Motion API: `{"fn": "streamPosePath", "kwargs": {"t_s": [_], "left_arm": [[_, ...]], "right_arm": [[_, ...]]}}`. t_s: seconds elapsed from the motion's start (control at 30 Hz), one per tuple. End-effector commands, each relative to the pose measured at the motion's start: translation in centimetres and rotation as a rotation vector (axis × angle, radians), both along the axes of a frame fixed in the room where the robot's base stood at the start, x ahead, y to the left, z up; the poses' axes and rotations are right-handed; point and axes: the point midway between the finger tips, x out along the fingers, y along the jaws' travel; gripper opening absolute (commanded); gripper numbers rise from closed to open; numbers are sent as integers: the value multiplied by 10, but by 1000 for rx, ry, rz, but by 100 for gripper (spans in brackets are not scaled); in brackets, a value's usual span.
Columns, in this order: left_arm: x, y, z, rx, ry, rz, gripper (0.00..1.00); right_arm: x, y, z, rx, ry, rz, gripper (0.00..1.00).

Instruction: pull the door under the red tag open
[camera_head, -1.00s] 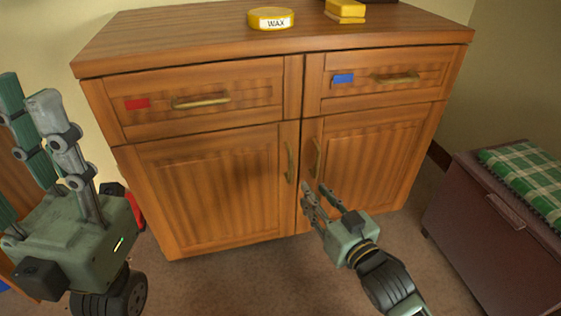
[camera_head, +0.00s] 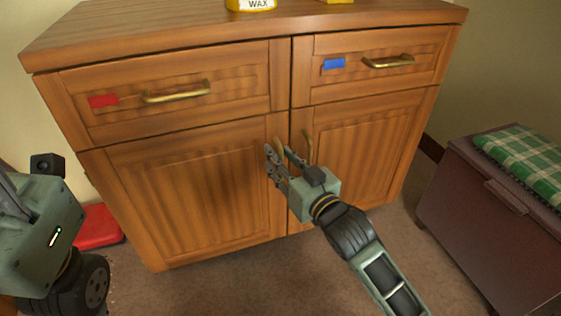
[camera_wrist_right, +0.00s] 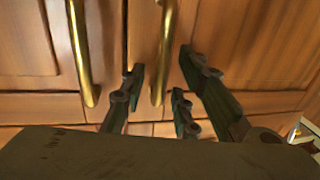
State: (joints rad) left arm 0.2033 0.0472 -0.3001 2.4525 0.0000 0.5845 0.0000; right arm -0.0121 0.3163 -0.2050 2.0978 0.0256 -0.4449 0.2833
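The red tag (camera_head: 103,101) is on the upper left drawer front. The wooden door under it (camera_head: 190,195) is closed, with a vertical brass handle (camera_head: 279,147) near its right edge. My right gripper (camera_head: 279,151) is open at this handle, and its fingers partly hide it. In the right wrist view this handle (camera_wrist_right: 165,45) lies between the spread fingers, with no clear grip on it. The other brass handle (camera_wrist_right: 80,50) is outside them. My left gripper (camera_head: 42,228) is at the left edge, away from the cabinet, with its fingers mostly cut off.
The right door's handle (camera_head: 307,147) is close beside my right gripper. A blue tag (camera_head: 334,64) marks the right drawer. A wax tin (camera_head: 252,5) stands on top. A dark chest (camera_head: 490,205) with a green checked cushion is at right. A red object (camera_head: 98,228) lies on the floor at left.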

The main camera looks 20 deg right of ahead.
Motion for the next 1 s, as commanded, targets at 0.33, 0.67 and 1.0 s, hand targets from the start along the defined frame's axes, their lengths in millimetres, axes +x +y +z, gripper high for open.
{"fn": "streamPosePath", "kwargs": {"t_s": [0.33, 0.67, 1.0], "left_arm": [[-1, 0, 1, 1, -7, 1, 40], [-1, 0, 1, 1, -7, 0, 40], [-1, 0, 1, 0, -6, 0, 40]], "right_arm": [[5, 1, 0, 1, 0, 0, 29], [5, 1, 0, 1, 0, 0, 2], [5, 1, 0, 1, 0, 0, 0]]}}
